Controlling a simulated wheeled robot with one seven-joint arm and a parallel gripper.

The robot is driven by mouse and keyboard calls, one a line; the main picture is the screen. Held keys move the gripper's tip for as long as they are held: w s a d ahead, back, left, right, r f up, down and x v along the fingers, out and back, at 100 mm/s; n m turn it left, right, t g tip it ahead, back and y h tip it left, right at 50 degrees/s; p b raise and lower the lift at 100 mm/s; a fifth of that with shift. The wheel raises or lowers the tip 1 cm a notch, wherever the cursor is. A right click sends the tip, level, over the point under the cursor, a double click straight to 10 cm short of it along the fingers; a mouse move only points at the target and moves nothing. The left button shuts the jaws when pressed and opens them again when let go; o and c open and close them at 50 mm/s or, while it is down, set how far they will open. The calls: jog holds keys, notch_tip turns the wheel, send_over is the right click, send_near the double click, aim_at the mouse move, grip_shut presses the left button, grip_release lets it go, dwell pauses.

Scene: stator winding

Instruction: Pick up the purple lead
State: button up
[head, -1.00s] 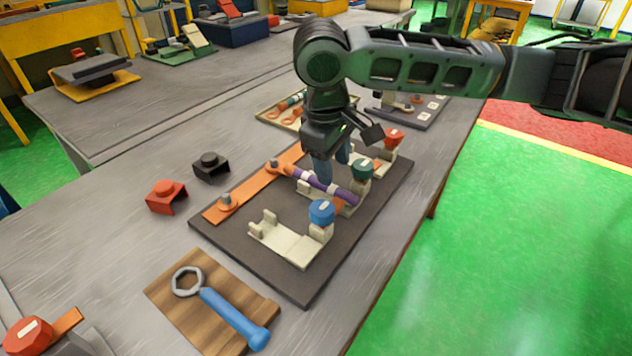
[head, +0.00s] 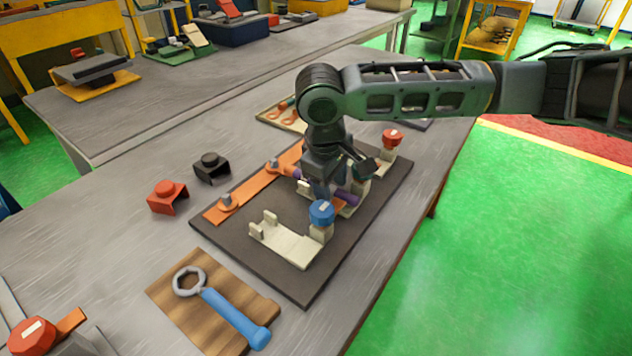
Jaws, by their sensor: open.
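The purple lead (head: 343,196) lies across a cream cradle in the middle of the dark board (head: 245,243). Much of it is hidden behind my gripper. My gripper (head: 322,193) is open and points down over the middle of the lead, low and close to it. Its fingers seem to be at the lead's height, but I cannot tell whether they touch it. One end of the lead shows left of my gripper, near the orange strip (head: 250,190).
A blue-capped cradle (head: 287,243) stands empty in front, and a red cap (head: 392,138) stands behind. A wrench (head: 228,312) lies on a wooden board at the front. Red (head: 167,197) and black (head: 210,168) blocks sit at the left.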

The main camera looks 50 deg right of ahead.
jog(key=shift+f, duration=0.15)
dwell(0.3)
grip_shut()
